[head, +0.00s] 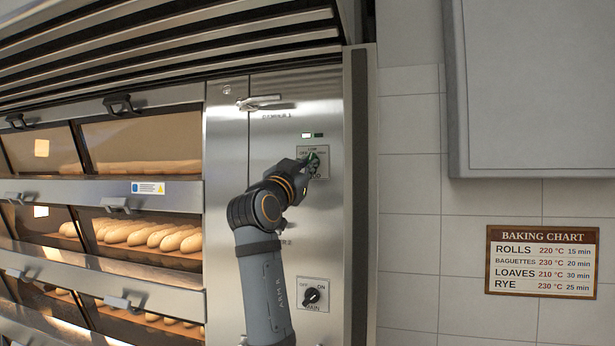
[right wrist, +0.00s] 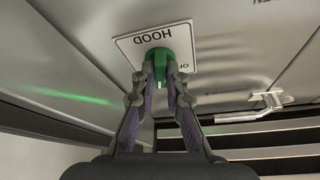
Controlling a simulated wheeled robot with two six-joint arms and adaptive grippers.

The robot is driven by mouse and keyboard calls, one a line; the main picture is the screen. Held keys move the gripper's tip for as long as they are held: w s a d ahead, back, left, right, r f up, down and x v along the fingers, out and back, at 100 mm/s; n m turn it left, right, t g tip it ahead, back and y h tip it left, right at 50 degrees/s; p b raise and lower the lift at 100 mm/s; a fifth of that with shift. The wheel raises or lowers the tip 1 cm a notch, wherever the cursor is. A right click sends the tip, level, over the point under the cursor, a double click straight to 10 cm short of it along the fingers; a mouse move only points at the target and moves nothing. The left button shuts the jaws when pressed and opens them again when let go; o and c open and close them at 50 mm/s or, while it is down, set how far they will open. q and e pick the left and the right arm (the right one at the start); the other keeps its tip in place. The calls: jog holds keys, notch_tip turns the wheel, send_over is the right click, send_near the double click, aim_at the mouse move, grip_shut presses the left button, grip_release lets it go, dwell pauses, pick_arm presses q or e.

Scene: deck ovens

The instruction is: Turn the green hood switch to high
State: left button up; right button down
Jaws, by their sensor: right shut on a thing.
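The green hood switch (head: 313,161) is on a light plate marked LOW at its top, on the steel control panel (head: 228,150). In the right wrist view the green knob (right wrist: 160,56) sits on its plate (right wrist: 128,44) marked HOOD. My right gripper (right wrist: 160,76) is shut on the knob, with one finger on each side of it. In the head view my right gripper (head: 308,166) covers part of the switch and its plate. The exact setting is hard to read. My left gripper is not in view.
Below is a black main knob (head: 312,296) marked OFF and ON. A lever handle (head: 260,102) is above. Ovens with bread (head: 150,236) stand at left. A baking chart (head: 541,262) and a grey cabinet (head: 535,90) are on the tiled wall at right.

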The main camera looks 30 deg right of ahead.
jog(key=m+g, duration=0.2)
jog(key=m, duration=0.1)
jog(key=shift+w+a+r+m+h, duration=0.1)
jog(key=shift+r+m+h, duration=0.1)
jog(key=shift+m+h, duration=0.1)
jog(key=shift+m+g, duration=1)
jog(key=shift+m, duration=0.9)
jog(key=c, duration=1.4)
grip_release()
jog(key=shift+w, duration=0.1)
